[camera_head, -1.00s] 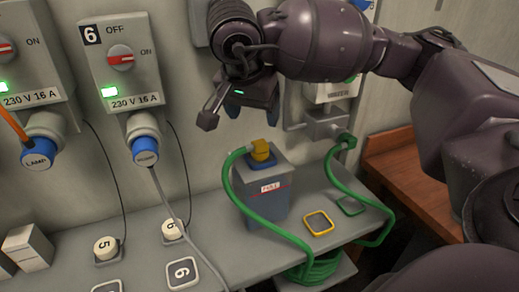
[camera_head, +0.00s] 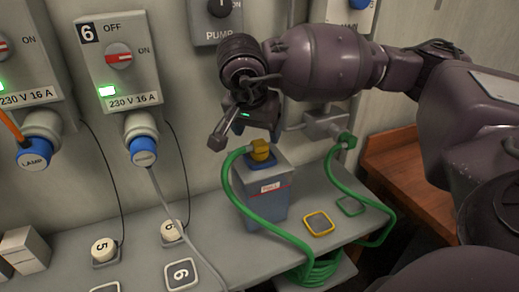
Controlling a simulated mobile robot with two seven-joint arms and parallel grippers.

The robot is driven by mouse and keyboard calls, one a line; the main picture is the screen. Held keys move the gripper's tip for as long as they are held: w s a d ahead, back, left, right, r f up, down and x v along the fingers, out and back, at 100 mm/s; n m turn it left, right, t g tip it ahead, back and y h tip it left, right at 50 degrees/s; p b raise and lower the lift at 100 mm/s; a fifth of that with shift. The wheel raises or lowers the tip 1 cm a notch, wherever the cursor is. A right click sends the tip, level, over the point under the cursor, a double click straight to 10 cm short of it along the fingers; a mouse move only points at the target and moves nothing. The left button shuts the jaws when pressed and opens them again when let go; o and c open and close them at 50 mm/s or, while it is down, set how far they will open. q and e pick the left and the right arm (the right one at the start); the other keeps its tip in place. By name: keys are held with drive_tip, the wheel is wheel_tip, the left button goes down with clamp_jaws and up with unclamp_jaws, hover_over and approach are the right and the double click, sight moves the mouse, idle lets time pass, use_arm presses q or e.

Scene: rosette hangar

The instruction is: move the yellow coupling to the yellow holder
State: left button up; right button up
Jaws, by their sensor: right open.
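The yellow coupling (camera_head: 261,150) sits on top of a blue-grey box (camera_head: 264,207) on the bench, at one end of a green hose (camera_head: 228,176). A yellow square outline (camera_head: 319,223), which looks like the yellow holder, lies on the bench to the right of the box and is empty. My right gripper (camera_head: 240,142) is open and empty, just above and slightly left of the coupling, apart from it as far as I can tell. One finger shows clearly; the other is partly hidden. My left gripper is out of view.
A green square outline (camera_head: 350,206) lies beside the yellow one. The hose's other end meets a green coupling (camera_head: 347,141) at a wall box.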

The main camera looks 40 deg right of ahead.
sight(259, 143)
drive_tip(key=shift+f, duration=0.1)
drive_tip(key=x, duration=0.5)
drive_tip(key=shift+a+f, duration=0.1)
drive_tip(key=c, duration=1)
drive_tip(key=shift+o, duration=0.2)
wheel_tip(259, 143, up, 10)
drive_tip(key=shift+r, duration=0.1)
